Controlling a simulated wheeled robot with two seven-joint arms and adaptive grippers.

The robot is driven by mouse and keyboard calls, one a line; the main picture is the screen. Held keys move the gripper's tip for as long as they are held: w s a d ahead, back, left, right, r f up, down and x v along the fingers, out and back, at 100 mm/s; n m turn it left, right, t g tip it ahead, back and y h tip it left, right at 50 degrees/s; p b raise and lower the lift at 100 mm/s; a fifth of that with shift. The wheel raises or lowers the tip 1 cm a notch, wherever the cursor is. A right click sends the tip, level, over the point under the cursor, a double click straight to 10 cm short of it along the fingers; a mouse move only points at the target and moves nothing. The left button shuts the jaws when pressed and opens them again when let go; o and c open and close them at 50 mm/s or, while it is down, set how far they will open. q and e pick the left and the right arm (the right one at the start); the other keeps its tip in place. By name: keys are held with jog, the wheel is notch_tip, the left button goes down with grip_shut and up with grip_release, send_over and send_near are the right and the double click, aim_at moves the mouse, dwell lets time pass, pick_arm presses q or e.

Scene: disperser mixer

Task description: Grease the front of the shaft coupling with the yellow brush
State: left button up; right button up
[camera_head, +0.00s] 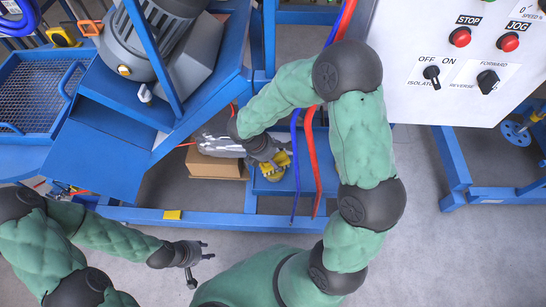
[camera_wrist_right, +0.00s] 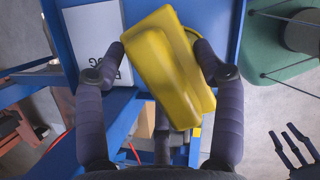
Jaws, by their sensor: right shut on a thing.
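My right gripper (camera_head: 277,162) is shut on a yellow blocky piece (camera_wrist_right: 165,65), which I take to be the yellow brush. Its two fingers press on the sides of the piece, which sits tilted between them in the right wrist view. No bristles show. In the head view the yellow piece (camera_head: 272,168) is partly covered by the gripper, over the blue frame. My left gripper (camera_head: 205,262) is open and empty at the lower left, with its fingers spread. I cannot make out the shaft coupling for certain in either view.
A grey motor (camera_head: 140,45) stands on the blue machine frame (camera_head: 100,160). A white control panel (camera_head: 455,85) stands at upper right.

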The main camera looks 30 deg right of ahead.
jog(key=shift+f+b, duration=0.3)
jog(key=shift+f, duration=0.25)
dwell(1.6)
jog(key=shift+r+p, duration=3.1)
jog(key=shift+r, duration=0.5)
jog(key=shift+f, duration=0.1)
